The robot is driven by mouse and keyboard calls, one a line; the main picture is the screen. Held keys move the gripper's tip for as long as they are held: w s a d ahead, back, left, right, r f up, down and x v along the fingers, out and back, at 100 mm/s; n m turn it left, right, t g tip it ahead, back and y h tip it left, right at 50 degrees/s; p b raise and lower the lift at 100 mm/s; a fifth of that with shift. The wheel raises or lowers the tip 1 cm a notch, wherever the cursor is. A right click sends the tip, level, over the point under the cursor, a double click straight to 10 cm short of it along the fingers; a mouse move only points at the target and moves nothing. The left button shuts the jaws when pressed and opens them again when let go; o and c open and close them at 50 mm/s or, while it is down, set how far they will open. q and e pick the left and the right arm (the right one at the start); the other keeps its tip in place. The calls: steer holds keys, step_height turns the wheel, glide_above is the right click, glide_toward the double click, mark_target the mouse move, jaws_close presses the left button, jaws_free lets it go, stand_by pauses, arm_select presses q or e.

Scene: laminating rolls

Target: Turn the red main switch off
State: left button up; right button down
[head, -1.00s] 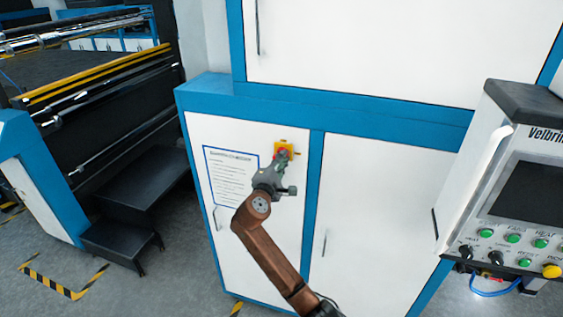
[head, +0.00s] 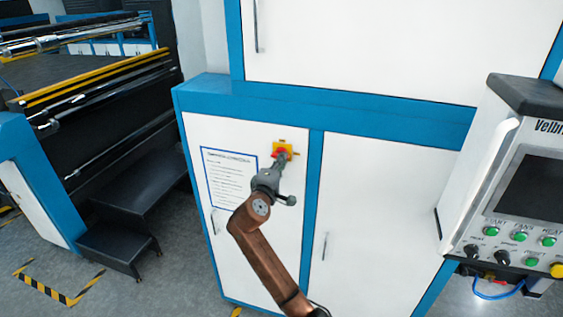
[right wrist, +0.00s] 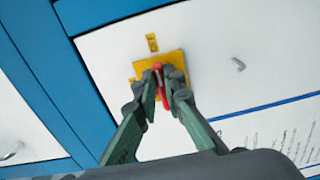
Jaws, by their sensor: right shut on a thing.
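The red main switch (head: 281,153) sits on a yellow plate (head: 290,146) on the white cabinet door. In the right wrist view the red handle (right wrist: 158,72) stands between my fingers, in front of the yellow plate (right wrist: 176,60). My right gripper (head: 279,160) is at the switch and is shut on the red handle; its fingertips (right wrist: 160,88) lie on both sides of it. The fingers hide part of the switch, so its exact angle is hard to tell. My left gripper is not in view.
A framed notice (head: 230,178) is on the same door, left of my arm. A control panel (head: 515,205) with buttons stands at the right. Black steps (head: 140,205) and a roller machine (head: 100,100) are at the left.

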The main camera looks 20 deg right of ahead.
steer(key=shift+f, duration=0.1)
steer(key=c, duration=2)
jaws_free()
steer(key=v, duration=1.2)
steer(key=shift+w, duration=0.1)
